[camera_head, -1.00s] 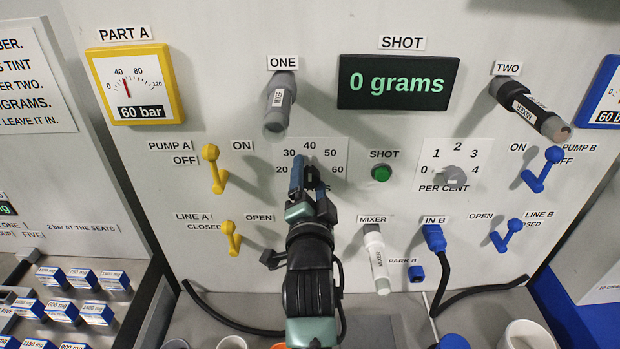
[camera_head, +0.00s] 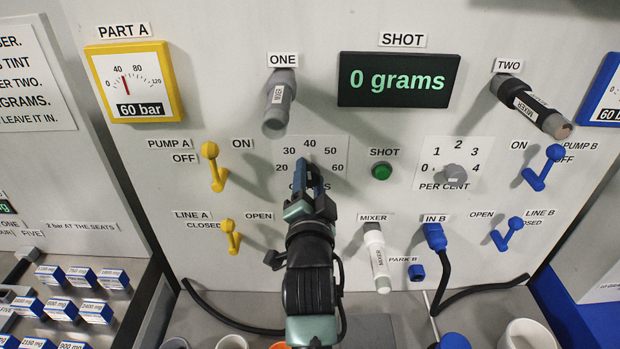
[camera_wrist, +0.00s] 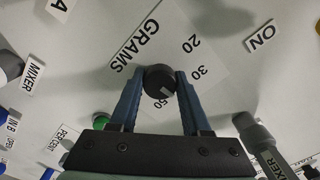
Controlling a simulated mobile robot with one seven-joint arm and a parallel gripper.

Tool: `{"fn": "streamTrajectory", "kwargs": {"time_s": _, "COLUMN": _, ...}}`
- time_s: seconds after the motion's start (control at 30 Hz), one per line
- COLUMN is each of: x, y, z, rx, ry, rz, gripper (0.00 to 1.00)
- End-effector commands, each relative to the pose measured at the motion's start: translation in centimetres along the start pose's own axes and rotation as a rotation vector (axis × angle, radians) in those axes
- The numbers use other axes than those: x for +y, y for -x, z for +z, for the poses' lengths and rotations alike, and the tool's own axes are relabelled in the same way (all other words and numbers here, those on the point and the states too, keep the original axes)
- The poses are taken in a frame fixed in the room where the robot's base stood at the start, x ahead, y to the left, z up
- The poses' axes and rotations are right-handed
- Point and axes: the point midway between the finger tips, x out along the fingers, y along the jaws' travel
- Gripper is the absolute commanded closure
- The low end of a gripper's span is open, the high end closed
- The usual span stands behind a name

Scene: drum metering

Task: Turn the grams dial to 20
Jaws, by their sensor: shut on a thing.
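The grams dial is a dark round knob (camera_wrist: 158,79) on a white scale plate (camera_head: 340,150) marked 20 to 60. My gripper (camera_head: 307,170) is shut on the knob, one blue finger on each side in the wrist view. The light mark on the knob points between the 30 and the 50, where the 40 is hidden by a finger. In the head view my gripper covers the knob and part of the GRAMS label. The shot display (camera_head: 398,80) reads 0 grams.
The green shot button (camera_head: 381,172) and the percent dial (camera_head: 453,174) are to the right. Mixer one (camera_head: 279,103) hangs above left. Yellow levers for pump A (camera_head: 213,167) and line A (camera_head: 230,236) are to the left. The white mixer tube (camera_head: 377,258) is below right.

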Motion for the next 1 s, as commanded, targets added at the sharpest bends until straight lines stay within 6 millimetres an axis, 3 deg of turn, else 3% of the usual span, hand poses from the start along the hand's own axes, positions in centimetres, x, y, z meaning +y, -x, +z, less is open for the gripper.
{"fn": "streamTrajectory", "kwargs": {"time_s": 1.0, "x": 0.10, "y": 0.00, "z": 0.03, "rx": 0.000, "ry": 0.929, "rz": 0.001, "gripper": 1.00}}
